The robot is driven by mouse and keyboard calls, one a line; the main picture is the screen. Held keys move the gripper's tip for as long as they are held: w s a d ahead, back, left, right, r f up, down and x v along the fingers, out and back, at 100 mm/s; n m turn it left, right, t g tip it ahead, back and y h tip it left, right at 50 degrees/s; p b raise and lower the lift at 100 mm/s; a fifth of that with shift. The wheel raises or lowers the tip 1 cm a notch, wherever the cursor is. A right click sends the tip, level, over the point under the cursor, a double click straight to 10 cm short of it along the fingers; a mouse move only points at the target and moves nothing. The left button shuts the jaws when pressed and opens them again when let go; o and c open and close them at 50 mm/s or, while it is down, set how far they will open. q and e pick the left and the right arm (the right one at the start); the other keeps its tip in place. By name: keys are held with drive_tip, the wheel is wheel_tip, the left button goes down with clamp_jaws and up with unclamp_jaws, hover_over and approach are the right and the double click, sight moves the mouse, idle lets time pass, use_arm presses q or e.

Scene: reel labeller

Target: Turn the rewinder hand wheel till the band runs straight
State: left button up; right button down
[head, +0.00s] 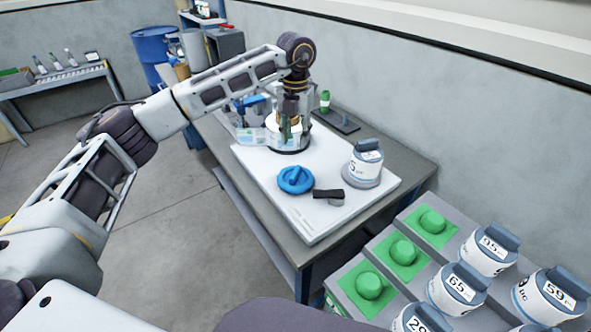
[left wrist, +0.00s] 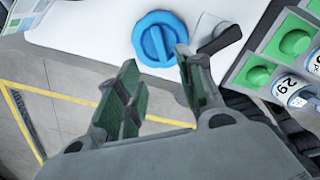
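The blue hand wheel (head: 296,180), round with a raised grip bar, sits on the white top plate (head: 262,165) of the bench machine. It also shows at the top of the left wrist view (left wrist: 153,42). My left gripper (head: 289,128) points down over the back of the plate, beyond the wheel in the head view. In the left wrist view its green-padded fingers (left wrist: 160,92) stand apart with nothing between them, clear of the wheel. A pale blue and white strip (head: 250,136), perhaps the band, shows beside the gripper, partly hidden; I cannot tell whether it runs straight. My right gripper is out of view.
A black lever (head: 328,194) sits right of the wheel, and a white labelled canister (head: 366,165) stands behind it. At lower right, a stepped rack (head: 405,285) carries green pads with knobs and several labelled canisters. A wall runs behind the grey bench (head: 405,160).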

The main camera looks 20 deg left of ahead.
sight(295, 171)
use_arm(q)
wheel_tip(295, 171, down, 12)
drive_tip(key=shift+p, duration=0.4)
drive_tip(key=shift+f, duration=0.7)
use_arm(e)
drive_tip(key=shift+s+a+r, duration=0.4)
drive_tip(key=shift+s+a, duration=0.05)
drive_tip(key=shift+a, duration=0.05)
use_arm(q)
drive_tip(key=shift+c, duration=0.5)
